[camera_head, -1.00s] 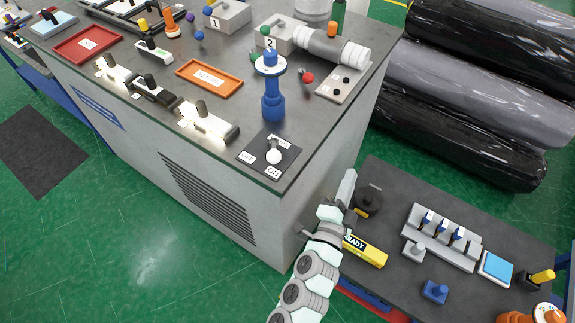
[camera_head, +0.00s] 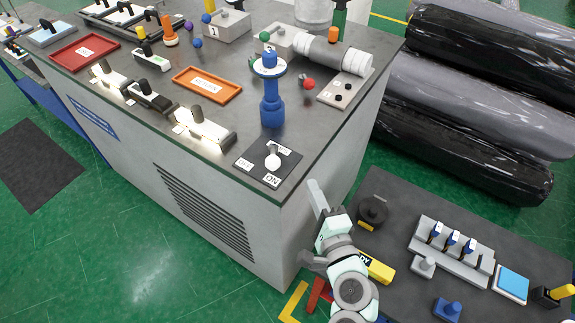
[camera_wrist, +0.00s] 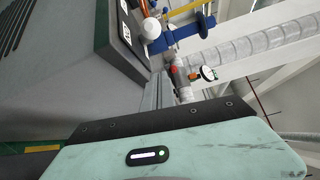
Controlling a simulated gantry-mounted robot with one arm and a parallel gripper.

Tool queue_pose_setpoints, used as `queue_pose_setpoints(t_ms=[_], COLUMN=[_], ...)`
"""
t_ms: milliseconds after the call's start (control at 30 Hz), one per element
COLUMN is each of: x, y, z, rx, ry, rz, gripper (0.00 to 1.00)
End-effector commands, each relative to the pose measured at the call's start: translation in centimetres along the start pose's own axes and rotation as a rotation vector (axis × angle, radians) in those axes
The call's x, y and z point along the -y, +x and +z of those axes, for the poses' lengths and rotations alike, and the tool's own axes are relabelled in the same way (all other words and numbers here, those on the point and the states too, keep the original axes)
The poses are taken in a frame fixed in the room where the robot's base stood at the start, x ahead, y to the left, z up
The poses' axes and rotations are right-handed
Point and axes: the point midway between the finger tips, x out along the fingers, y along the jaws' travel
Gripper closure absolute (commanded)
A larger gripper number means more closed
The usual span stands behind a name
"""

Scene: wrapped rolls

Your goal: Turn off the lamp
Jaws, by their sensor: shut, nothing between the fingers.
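A black switch panel (camera_head: 285,172) with OFF and ON labels lies at the front corner of the grey counter. Its white-knobbed lever (camera_head: 272,161) stands nearest the ON side, as far as I can tell. In the wrist view the white knob (camera_wrist: 151,28) shows at the top. Lit lamp bars (camera_head: 200,125) glow along the counter's left front edge; which one the panel controls cannot be told. My gripper (camera_head: 315,188) is shut and empty, beside the counter's right side, below and right of the panel and apart from it.
A blue stand (camera_head: 271,100) rises behind the panel. An orange tray (camera_head: 207,85) and red tray (camera_head: 84,50) lie on the counter. A lower dark table (camera_head: 400,215) with a yellow READY block (camera_head: 378,268) is at right. Black wrapped rolls (camera_head: 460,160) lie behind.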

Motion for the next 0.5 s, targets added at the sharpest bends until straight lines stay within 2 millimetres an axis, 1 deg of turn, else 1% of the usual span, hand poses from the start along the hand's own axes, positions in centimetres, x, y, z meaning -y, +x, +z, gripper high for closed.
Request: queue_pose_setpoints(t_ms=[133, 233, 367, 500], x=[0.1, 0.1, 0.2, 0.2], y=[0.3, 1.3, 3.4, 6.0], z=[0.0, 0.2, 0.2, 0.2], rx=[0.001, 0.005, 0.005, 0.005], ry=[-0.001, 0.0, -0.003, -0.001], rz=[0.0, 0.002, 0.002, 0.003], gripper=[1.0, 1.0, 1.0, 1.0])
